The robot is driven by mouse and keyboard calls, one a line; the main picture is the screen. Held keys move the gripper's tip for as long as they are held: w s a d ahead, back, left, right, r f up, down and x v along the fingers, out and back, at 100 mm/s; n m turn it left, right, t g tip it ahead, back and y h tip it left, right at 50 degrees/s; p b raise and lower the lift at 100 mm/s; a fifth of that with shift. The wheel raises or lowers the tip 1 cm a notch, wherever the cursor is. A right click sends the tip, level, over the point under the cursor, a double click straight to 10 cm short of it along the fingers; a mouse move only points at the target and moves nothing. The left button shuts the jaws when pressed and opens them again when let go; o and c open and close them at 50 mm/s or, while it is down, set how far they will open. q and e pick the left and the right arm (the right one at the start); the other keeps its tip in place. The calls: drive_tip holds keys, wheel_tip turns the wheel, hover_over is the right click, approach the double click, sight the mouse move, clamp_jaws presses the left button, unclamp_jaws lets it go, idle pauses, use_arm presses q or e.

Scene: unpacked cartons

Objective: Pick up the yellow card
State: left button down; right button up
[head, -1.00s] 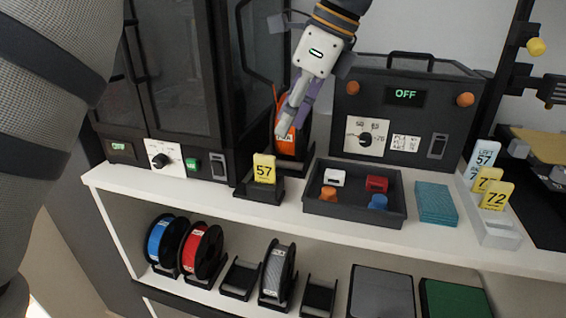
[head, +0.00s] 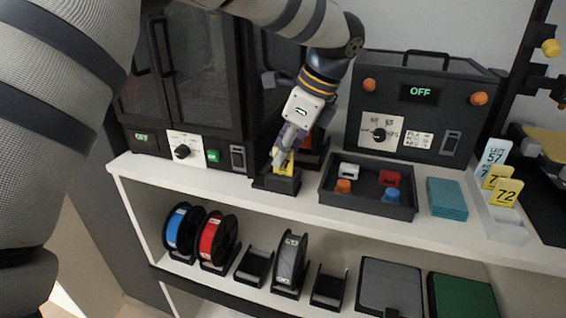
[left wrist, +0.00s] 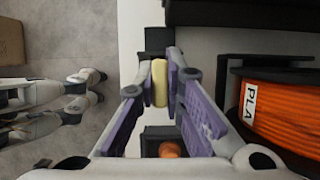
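The yellow card (head: 288,165) stands upright in a small black stand (head: 275,184) at the front of the white shelf top, partly hidden by my left gripper (head: 281,158). In the left wrist view, the card's pale yellow edge (left wrist: 159,82) sits between the purple finger pads of my left gripper (left wrist: 160,85). Both pads lie against it, so the gripper looks shut on the card. More yellow cards, one marked 72 (head: 506,192), stand with a pale blue card (head: 494,153) in a white holder (head: 500,222) at the right. My right gripper is not in view.
An orange spool (left wrist: 285,110) stands close beside the gripper. A dark tray (head: 367,200) with small parts and a teal stack (head: 446,198) lie to the right. A printer cabinet and an OFF box (head: 425,115) stand behind. Spools fill part of the lower shelf.

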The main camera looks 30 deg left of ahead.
use_arm(q)
drive_tip(key=shift+r, duration=0.15)
drive_tip(key=shift+r, duration=0.35)
drive_tip(key=r, duration=0.2)
drive_tip(key=s+r, duration=0.1)
drive_tip(key=r, duration=0.1)
drive_tip(key=shift+d, duration=0.25)
drive_tip(key=s+d+r, duration=0.5)
drive_tip(key=s+r, duration=0.3)
drive_tip(key=s, duration=0.4)
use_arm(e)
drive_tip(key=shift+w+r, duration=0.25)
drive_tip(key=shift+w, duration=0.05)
